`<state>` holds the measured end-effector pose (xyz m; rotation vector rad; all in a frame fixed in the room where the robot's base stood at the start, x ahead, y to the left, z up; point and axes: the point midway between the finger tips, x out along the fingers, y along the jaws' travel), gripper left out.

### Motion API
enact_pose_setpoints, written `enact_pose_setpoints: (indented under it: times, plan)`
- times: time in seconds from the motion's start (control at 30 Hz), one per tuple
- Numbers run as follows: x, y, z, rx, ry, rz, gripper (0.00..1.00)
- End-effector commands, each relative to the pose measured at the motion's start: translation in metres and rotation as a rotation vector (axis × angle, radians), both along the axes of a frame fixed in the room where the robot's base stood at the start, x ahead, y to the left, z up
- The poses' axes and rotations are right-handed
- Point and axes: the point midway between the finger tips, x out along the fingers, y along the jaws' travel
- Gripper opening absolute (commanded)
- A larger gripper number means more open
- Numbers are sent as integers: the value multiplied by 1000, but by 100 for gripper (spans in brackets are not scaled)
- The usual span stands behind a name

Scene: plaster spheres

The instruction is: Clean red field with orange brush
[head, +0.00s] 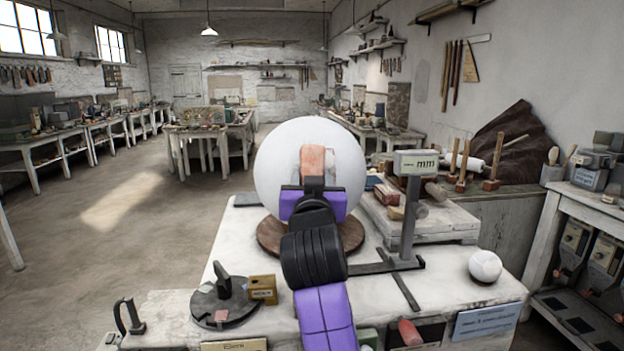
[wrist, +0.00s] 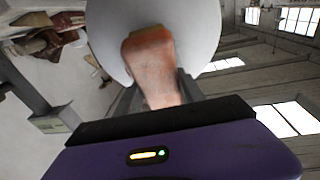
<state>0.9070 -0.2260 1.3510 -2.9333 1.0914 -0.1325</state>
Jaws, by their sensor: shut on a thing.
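A large white plaster sphere (head: 277,158) stands on a round brown wooden base (head: 268,238) on the workbench. My gripper (head: 313,188) is in front of the sphere's middle, shut on a pinkish-orange block-shaped thing, which I take for the orange brush (head: 313,161). In the wrist view, the brush (wrist: 153,75) sits between the dark fingers of my gripper (wrist: 156,98), its more orange end towards the sphere (wrist: 103,28). I cannot tell whether that end touches the sphere. I cannot make out a separate red field; the brush and gripper cover part of the surface.
A grey stand with a display marked "mm" (head: 416,163) rises close right of the sphere. A small white ball (head: 485,266) sits at the bench's right. A dark round plate (head: 222,303) and a tan block (head: 262,289) lie at front left. Open floor is on the left.

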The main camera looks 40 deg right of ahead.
Motion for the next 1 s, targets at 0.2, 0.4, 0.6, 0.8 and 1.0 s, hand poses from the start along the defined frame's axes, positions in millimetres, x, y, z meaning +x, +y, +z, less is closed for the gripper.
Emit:
enact_pose_setpoints:
  times: [0.2,0.4,0.6,0.8,1.0]
  plan:
    - [-2,2,-8,-1,-1,0,0]
    - [-1,1,-7,-1,-1,0,0]
    - [1,-1,2,-1,-1,0,0]
    - [3,-3,14,-1,-1,0,0]
    - [4,-4,18,-1,-1,0,0]
